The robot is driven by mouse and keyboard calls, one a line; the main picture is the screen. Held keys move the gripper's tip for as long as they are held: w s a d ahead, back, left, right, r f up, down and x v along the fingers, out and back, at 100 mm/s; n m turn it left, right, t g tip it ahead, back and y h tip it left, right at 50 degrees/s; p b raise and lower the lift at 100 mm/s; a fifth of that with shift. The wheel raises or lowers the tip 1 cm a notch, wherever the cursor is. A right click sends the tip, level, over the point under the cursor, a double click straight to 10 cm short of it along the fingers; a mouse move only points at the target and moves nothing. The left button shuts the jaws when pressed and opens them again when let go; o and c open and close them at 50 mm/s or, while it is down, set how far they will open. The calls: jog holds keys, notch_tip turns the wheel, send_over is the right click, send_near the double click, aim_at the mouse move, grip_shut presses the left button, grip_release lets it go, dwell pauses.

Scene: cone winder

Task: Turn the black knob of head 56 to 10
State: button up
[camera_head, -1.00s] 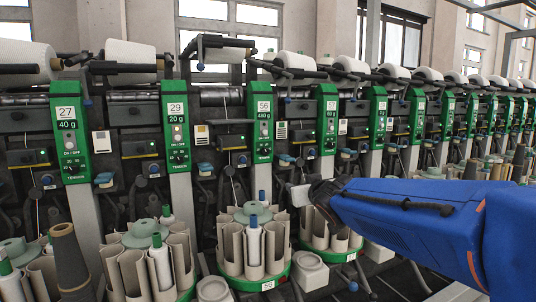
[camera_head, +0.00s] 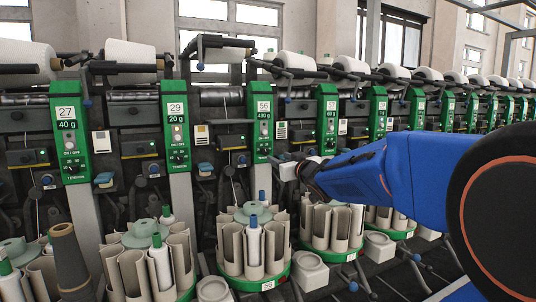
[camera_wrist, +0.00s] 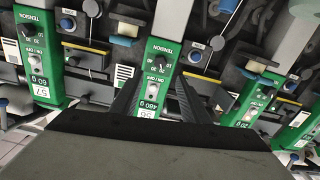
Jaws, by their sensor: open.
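Head 56 is a narrow green panel (camera_head: 263,128) with a white label "56", "480 g" below it, and a black knob (camera_head: 264,150) near its bottom above the word TENSION. In the wrist view the panel is upside down in the middle, with its black knob (camera_wrist: 160,61) above the ON/OFF switch. Which number the knob points to is too small to tell. My gripper (camera_head: 288,168) is just right of and below that knob in the head view. In the wrist view my gripper (camera_wrist: 158,100) is open and empty, its dark ridged fingers either side of the panel's label end.
Similar green panels, 27 (camera_head: 69,140) and 29 (camera_head: 176,130), stand to the left, and more run off to the right. Levers and blue buttons sit between panels. A round carousel of bobbin tubes (camera_head: 267,284) stands below head 56.

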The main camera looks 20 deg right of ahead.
aim_at(266, 151)
jog(key=w, duration=1)
jog(key=shift+w, duration=0.35)
jog(key=shift+c, duration=0.7)
jog(key=c, duration=0.9)
